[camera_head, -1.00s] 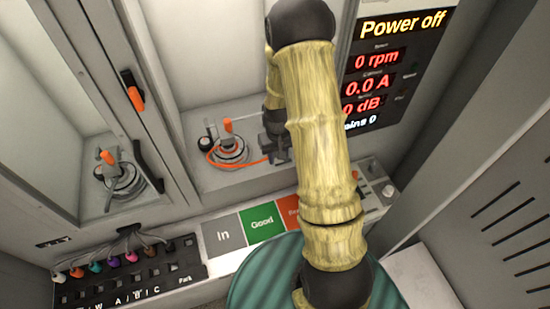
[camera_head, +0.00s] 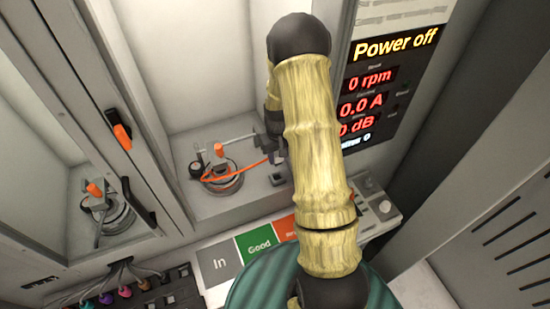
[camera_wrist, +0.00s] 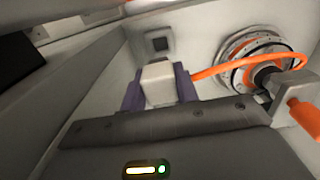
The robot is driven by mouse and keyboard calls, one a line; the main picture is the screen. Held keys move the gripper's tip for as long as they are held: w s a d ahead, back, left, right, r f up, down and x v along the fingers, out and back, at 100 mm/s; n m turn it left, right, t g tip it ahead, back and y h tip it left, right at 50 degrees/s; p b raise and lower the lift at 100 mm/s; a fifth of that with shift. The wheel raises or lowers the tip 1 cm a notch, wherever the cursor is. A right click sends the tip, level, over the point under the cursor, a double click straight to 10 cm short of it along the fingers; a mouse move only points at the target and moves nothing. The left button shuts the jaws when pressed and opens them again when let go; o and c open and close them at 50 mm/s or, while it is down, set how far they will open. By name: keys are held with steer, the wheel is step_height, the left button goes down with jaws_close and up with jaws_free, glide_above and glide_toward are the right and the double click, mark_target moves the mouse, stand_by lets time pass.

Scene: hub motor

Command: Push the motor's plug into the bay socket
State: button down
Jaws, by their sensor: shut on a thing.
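My gripper (camera_wrist: 158,90) is shut on the motor's plug (camera_wrist: 157,75), a pale block between its two purplish fingers. An orange cable (camera_wrist: 222,65) runs from the plug to the round motor (camera_wrist: 244,50). The bay socket (camera_wrist: 157,43), a small dark square in a grey frame, lies just beyond the plug, apart from it. In the head view the motor (camera_head: 222,177) sits clamped at the left of the bay. My gripper (camera_head: 275,148) is right of it, partly hidden by my arm. The socket (camera_head: 278,181) shows just below the gripper.
A clamp with an orange handle (camera_wrist: 305,118) stands close to the right of my gripper. Bay walls enclose the space. A second motor (camera_head: 108,212) sits in the left bay. The display (camera_head: 385,90) reads "Power off". In, Good and red pads (camera_head: 258,243) lie in front.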

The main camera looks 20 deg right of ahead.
step_height(320, 180, down, 2)
steer(key=shift+w+a+f+b, duration=0.1)
steer(key=shift+a+f+b, duration=0.05)
steer(key=shift+b, duration=0.35)
steer(key=shift+s+f, duration=0.2)
steer(key=shift+f, duration=0.15)
steer(key=shift+s, duration=0.1)
steer(key=shift+f+b, duration=0.2)
steer(key=shift+b, duration=0.2)
steer(key=shift+f+b, duration=0.3)
steer(key=shift+f, duration=0.1)
steer(key=shift+f+b, duration=0.4)
steer(key=shift+f, duration=0.2)
steer(key=shift+f+b, duration=0.45)
steer(key=shift+f, duration=0.15)
